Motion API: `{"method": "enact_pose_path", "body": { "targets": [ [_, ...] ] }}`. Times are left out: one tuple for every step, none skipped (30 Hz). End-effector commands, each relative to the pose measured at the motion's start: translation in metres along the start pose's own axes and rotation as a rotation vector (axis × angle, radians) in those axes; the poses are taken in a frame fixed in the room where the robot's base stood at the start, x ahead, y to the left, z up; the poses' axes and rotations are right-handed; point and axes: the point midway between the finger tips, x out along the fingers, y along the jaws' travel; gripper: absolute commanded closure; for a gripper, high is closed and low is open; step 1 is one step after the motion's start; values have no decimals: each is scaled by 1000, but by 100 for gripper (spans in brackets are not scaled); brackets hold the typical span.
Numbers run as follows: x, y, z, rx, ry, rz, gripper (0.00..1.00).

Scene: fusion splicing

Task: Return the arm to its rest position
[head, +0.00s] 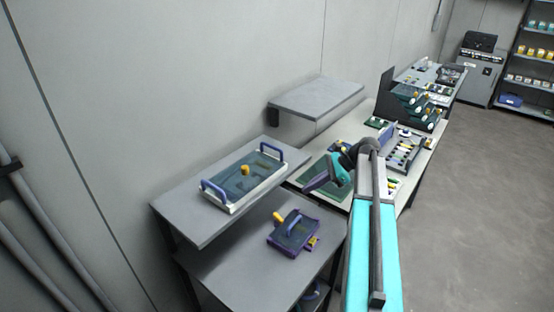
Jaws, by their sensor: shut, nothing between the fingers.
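My arm reaches forward from the bottom of the head view, right of centre. My gripper (313,185) is at the end of its bent wrist, pointing left and slightly down over the near part of the workbench. Its fingers look closed, with nothing seen between them. It is too small in the picture to tell its height above the bench. The arm hides part of the bench front behind it.
A grey shelf (172,204) at the left bears a tray with blue handles (232,202). A purple device (292,232) sits on the lower surface. The workbench (424,153) holds a tool tray (404,162) and several parts. The floor (480,220) at the right is clear.

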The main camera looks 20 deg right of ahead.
Motion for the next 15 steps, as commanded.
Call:
{"method": "enact_pose_path", "body": {
  "targets": [
    [1,0,0,0,0,0,100],
    [2,0,0,0,0,0,100],
    [4,0,0,0,0,0,100],
    [5,0,0,1,0,0,100],
    [7,0,0,1,0,0,100],
    [9,1,0,1,0,1,100],
    [12,1,0,0,-1,1,100],
    [14,1,1,0,0,1,100],
    [18,1,1,0,0,1,100],
    [21,1,1,0,0,1,100],
    [25,1,1,0,0,1,100],
    [30,2,1,0,0,2,100],
    [33,2,1,0,-1,2,100],
    [36,1,1,0,0,1,100],
    [41,1,1,0,0,1,100]
  ]
}}
